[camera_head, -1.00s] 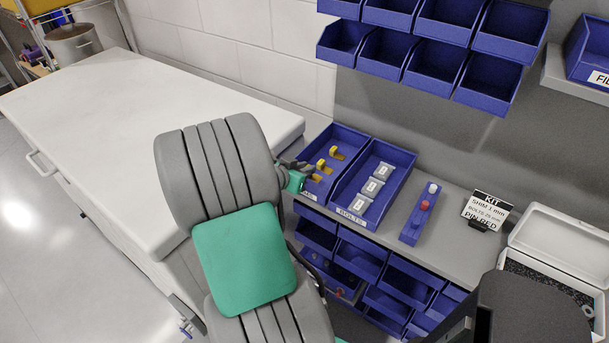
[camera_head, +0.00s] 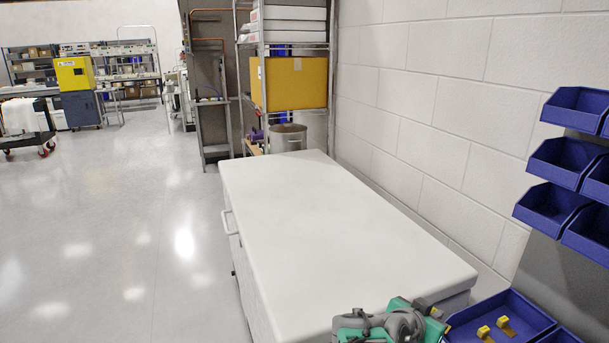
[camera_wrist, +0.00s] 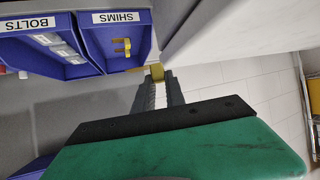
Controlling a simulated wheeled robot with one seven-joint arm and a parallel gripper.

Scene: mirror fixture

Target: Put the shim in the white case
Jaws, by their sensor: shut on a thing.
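My gripper (camera_wrist: 157,82) is shut on a yellow shim (camera_wrist: 157,71), which shows between its fingertips in the wrist view. In the head view my gripper (camera_head: 432,312) is at the bottom, beside the blue shims bin (camera_head: 462,325) and near the corner of a large white chest; the held shim is hard to make out there. Other yellow shims (camera_head: 505,325) lie in that bin and also show in the wrist view (camera_wrist: 122,47). The open white case is outside both current views.
The large white chest (camera_head: 330,205) has a clear top. A bolts bin (camera_wrist: 45,45) stands beside the shims bin. Blue wall bins (camera_head: 560,160) hang at the right. Open floor (camera_head: 120,230) lies to the left.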

